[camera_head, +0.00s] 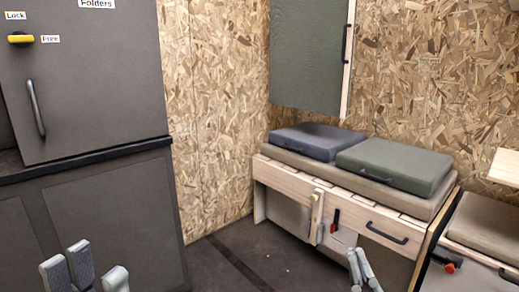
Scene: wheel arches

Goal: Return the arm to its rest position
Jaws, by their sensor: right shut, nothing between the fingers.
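My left gripper (92,268) shows at the bottom left edge, in front of the dark grey cabinet. Its grey fingers stand apart with a gap between them, and nothing shows in it. My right gripper (359,265) shows at the bottom edge, right of centre, in front of the wooden bench. Its two fingers are close together and hold nothing. Most of both arms is out of view.
A dark grey cabinet (110,215) with a handle and yellow latch (20,38) fills the left. A wooden bench (290,185) with cushions stands at centre right. A green panel (308,55) hangs above it. Dark floor (235,260) is clear between them.

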